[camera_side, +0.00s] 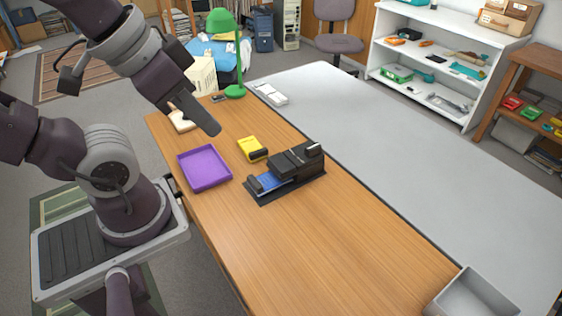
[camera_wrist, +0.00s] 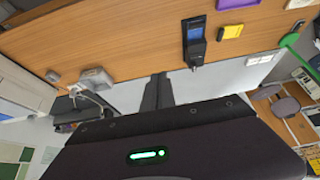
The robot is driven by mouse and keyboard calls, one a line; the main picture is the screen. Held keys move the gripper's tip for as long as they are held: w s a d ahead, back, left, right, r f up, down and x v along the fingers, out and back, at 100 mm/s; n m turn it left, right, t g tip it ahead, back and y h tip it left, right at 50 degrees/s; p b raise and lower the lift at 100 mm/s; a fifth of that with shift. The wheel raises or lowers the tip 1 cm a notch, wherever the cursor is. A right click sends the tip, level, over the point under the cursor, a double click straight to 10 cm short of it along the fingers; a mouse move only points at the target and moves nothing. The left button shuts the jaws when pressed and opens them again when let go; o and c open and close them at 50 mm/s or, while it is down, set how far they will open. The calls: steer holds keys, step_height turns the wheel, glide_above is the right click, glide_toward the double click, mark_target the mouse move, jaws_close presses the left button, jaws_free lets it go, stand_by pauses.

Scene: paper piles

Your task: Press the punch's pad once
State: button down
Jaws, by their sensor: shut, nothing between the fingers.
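The black device (camera_side: 296,161), which I take to be the punch, stands on a dark base plate on the wooden table. A blue piece (camera_side: 270,184) lies at its near left end, and a light-grey part (camera_side: 313,146) shows on top at its far right end. The device also shows upright near the top of the wrist view (camera_wrist: 194,48). My gripper (camera_side: 213,129) is shut and empty, in the air above the table, up and left of the device and clear of it. The dark fingers (camera_wrist: 158,90) point over the table edge in the wrist view.
A yellow item with a black end (camera_side: 251,148) lies close beside the device. A purple tray (camera_side: 204,168) is to its left, a green lamp (camera_side: 236,90) at the far end, and a grey bin (camera_side: 470,296) at the near right. The table between device and bin is bare.

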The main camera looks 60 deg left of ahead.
steer(key=w+a+f+n+y, duration=0.1)
steer(key=w+a+n+y, duration=0.15)
steer(key=w+a, duration=0.65)
steer(key=n+t+h, duration=0.3)
steer(key=h, duration=0.3)
glide_above(278, 163)
step_height(278, 163, down, 20)
steer(key=shift+y, duration=0.25)
steer(key=shift+f, duration=4.35)
steer(key=shift+f, duration=0.1)
steer(key=shift+f, duration=0.3)
